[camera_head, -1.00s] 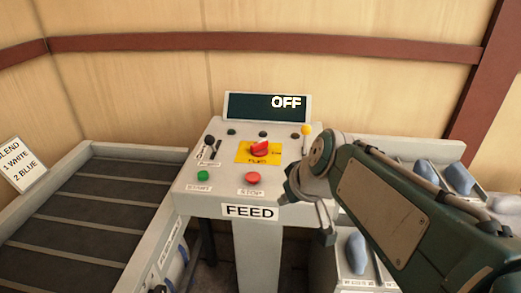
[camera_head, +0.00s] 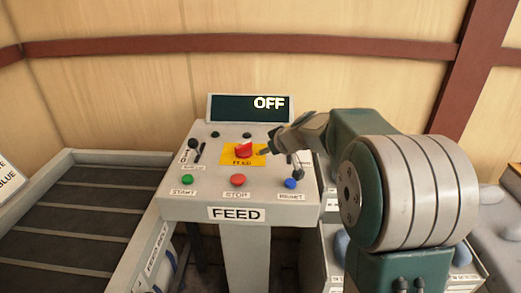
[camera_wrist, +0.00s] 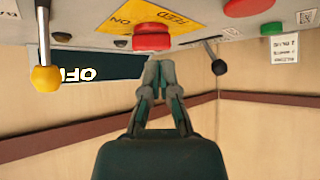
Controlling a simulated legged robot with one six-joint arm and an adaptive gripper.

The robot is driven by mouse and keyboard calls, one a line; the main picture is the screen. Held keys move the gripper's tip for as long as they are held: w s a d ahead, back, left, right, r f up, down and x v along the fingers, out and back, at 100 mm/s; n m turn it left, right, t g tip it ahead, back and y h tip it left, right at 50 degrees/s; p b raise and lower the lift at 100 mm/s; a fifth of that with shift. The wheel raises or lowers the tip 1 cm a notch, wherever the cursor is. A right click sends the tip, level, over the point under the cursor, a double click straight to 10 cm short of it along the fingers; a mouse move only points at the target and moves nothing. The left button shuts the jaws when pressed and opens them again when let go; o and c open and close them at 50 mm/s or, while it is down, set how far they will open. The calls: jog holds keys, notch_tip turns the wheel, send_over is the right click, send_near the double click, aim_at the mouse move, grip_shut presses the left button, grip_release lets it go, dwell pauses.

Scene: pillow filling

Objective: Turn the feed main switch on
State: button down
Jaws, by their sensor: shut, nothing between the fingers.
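The feed main switch is a red rotary knob (camera_head: 243,150) on a yellow plate (camera_head: 229,159) in the middle of the sloped FEED panel. The display (camera_head: 235,107) above the panel reads OFF. My gripper (camera_head: 266,151) is just right of the red knob in the head view, with its arm coming from the right. In the wrist view, the shut, empty fingers of my gripper (camera_wrist: 158,65) point at the panel close to the red knob (camera_wrist: 152,38). Whether they touch it I cannot tell. The view is upside down there.
The panel carries a green START button (camera_head: 187,180), a red STOP button (camera_head: 237,180), a blue button (camera_head: 290,184) and a black lever (camera_head: 194,144). A yellow-tipped lever (camera_wrist: 46,79) shows in the wrist view. A conveyor (camera_head: 75,215) lies left.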

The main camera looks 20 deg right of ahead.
aim_at(241, 153)
jog(key=x, duration=0.8)
jog(key=shift+a, duration=0.15)
jog(key=shift+w+a+r, duration=0.1)
jog(key=shift+w+a, duration=0.15)
jog(key=shift+w, duration=0.3)
jog(key=shift+w+a+r, duration=0.1)
jog(key=shift+w+a, duration=0.15)
jog(key=shift+w, duration=0.35)
jog(key=shift+w+a, duration=0.25)
jog(key=shift+w, duration=0.25)
